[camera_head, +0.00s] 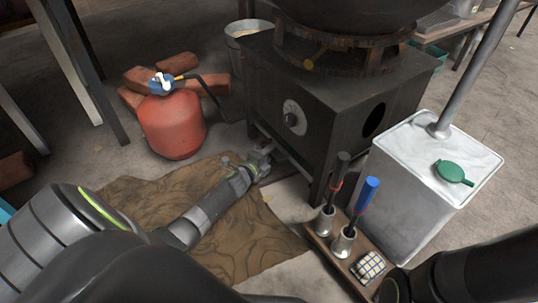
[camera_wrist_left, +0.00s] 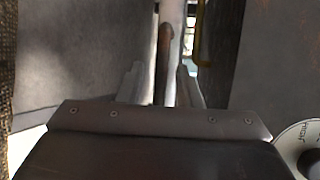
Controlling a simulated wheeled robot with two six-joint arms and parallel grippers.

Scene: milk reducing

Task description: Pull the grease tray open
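The grease tray (camera_head: 283,151) is a flat metal piece low at the front of the dark stove, under its body. My left gripper (camera_head: 262,161) reaches down to the tray's front edge, and its arm comes in low over the brown mat. In the left wrist view its two fingers (camera_wrist_left: 165,85) stand apart, with a narrow bar-like metal part (camera_wrist_left: 167,45) between or just beyond them. I cannot tell whether they touch it. My right gripper is not seen; only a dark part of my right arm shows at the lower right.
The dark stove (camera_head: 275,105) has a dial (camera_head: 294,117) above the tray. A red gas tank (camera_head: 172,125) and bricks stand left. A wooden rack (camera_head: 322,246) with two handled tools and a white box (camera_head: 410,185) stand right.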

